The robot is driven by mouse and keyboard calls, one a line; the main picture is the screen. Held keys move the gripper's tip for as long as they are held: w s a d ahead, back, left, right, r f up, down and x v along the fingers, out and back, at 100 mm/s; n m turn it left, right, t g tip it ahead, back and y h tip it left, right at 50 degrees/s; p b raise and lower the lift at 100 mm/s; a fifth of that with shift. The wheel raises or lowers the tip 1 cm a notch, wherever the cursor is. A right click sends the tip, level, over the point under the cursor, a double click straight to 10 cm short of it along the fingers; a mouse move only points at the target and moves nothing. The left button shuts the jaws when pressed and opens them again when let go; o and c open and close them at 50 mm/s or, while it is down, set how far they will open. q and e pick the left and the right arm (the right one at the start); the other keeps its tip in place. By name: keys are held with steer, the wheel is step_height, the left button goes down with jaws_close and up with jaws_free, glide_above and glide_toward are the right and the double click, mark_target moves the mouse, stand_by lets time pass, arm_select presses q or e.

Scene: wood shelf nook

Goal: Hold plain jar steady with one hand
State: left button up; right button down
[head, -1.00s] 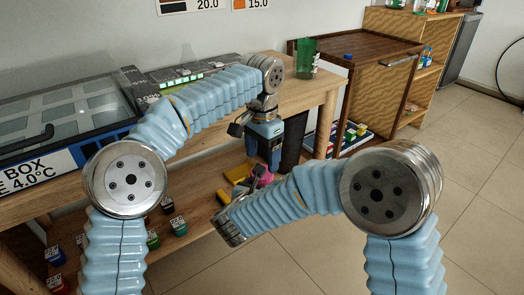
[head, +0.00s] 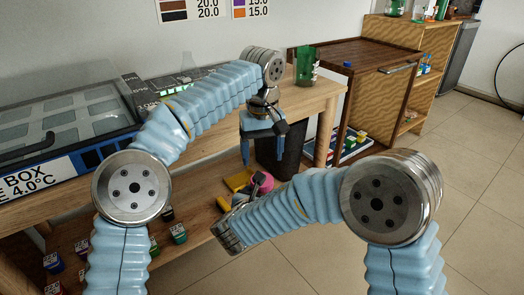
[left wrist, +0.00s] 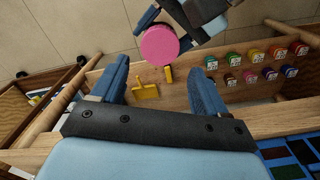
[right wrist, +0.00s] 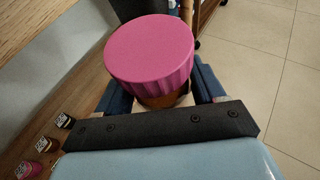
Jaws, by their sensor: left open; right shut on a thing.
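The plain jar has a ribbed pink lid (right wrist: 150,48) and a brown body (right wrist: 165,100), mostly hidden under the lid in the right wrist view. My right gripper (right wrist: 163,90) is shut on the jar below the lid. The pink lid also shows in the left wrist view (left wrist: 158,45) and, small, in the head view (head: 263,181). My left gripper (head: 263,148) is open and empty above the jar in the head view. In the left wrist view its two fingers (left wrist: 160,85) are spread, with the lid beyond them and not touching.
A yellow dustpan-like piece (left wrist: 145,91) lies on the lower wood shelf. Several small coloured labelled containers (left wrist: 262,65) stand in rows there. A green jar (head: 307,66) stands on the upper tabletop. A dark bin (head: 283,155) is behind my left gripper. Open floor lies at the right.

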arm_select(q)
steer(key=shift+f, duration=3.95)
steer(key=c, duration=0.9)
steer(key=m, duration=1.3)
steer(key=shift+m, duration=0.3)
steer(key=o, duration=1.1)
